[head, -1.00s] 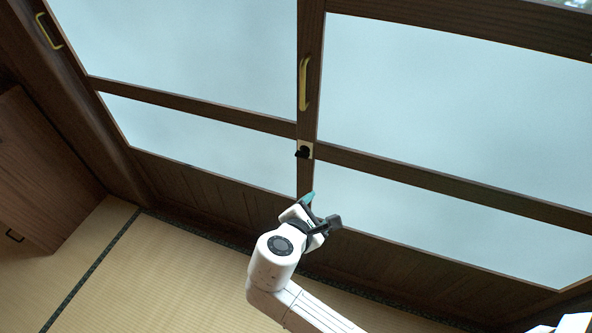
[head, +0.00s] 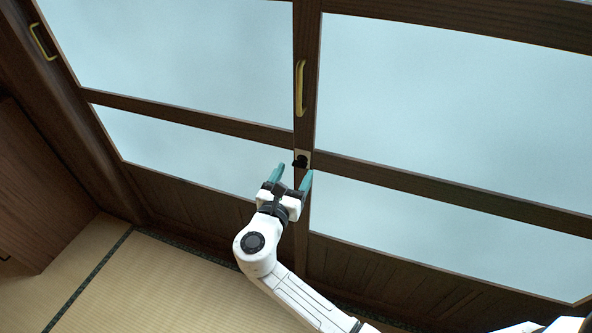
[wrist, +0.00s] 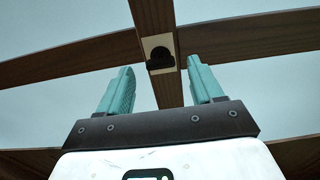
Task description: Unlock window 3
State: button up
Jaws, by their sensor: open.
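The window's lock (head: 300,159) is a small black knob on a pale plate, set on the dark wooden upright where the two sliding panes meet. It also shows in the wrist view (wrist: 160,56), above and between my fingertips. My gripper (head: 293,174) is open, its two teal fingers spread and pointing up toward the lock. In the wrist view my gripper (wrist: 160,80) has nothing between its fingers. The lock looks a little beyond the fingertips; I cannot tell the exact gap. No number shows on the window.
A brass handle (head: 300,88) is on the upright above the lock, and another brass handle (head: 42,42) is at the far left. A wooden cabinet (head: 40,190) stands at the left. The tatami floor (head: 160,285) is clear at lower left.

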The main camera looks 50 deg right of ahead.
aim_at(300, 164)
jog(key=shift+x, duration=1.15)
jog(key=shift+c, duration=0.4)
jog(key=c, duration=1)
